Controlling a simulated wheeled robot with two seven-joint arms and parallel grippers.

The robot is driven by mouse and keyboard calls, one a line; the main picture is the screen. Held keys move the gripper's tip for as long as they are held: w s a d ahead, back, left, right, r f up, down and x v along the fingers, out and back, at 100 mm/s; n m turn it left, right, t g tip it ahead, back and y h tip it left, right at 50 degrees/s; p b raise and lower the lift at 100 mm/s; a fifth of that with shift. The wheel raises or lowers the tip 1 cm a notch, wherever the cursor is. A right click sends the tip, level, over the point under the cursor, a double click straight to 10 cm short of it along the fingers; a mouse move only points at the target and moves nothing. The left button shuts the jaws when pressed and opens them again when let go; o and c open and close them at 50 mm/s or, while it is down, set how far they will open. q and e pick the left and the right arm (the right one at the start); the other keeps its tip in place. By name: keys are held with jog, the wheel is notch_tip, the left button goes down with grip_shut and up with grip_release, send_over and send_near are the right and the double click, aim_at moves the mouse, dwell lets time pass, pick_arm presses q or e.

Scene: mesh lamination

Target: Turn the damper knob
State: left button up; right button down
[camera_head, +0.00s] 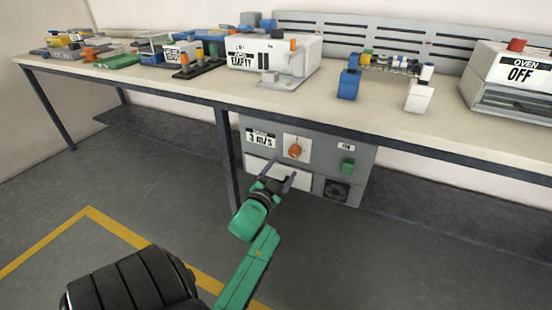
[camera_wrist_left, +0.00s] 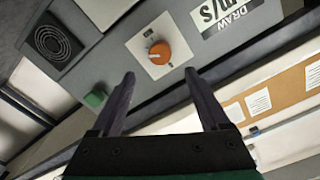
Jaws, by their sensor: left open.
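The orange damper knob (camera_head: 295,151) sits on a white plate on the front of a grey control box (camera_head: 355,190) under the bench. In the left wrist view the orange knob (camera_wrist_left: 160,52) shows on its white plate, ahead of the fingers and between their lines. My left gripper (camera_head: 278,181) is just below and in front of the knob, apart from it. In the wrist view its two dark fingers (camera_wrist_left: 164,84) are spread open with nothing between them. My right gripper is not in view.
A green switch (camera_head: 347,166) and round fan grille (camera_head: 337,189) are right of the knob. A "3 m/s" display (camera_head: 261,139) is at its left. The bench (camera_head: 190,93) overhangs the box, with a leg (camera_head: 228,160) close to my left arm. The floor in front is clear.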

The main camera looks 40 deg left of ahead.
pick_arm(q)
jog(key=v, duration=0.5)
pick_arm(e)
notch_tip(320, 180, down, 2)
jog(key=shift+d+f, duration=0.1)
pick_arm(q)
jog(key=shift+f, duration=0.1)
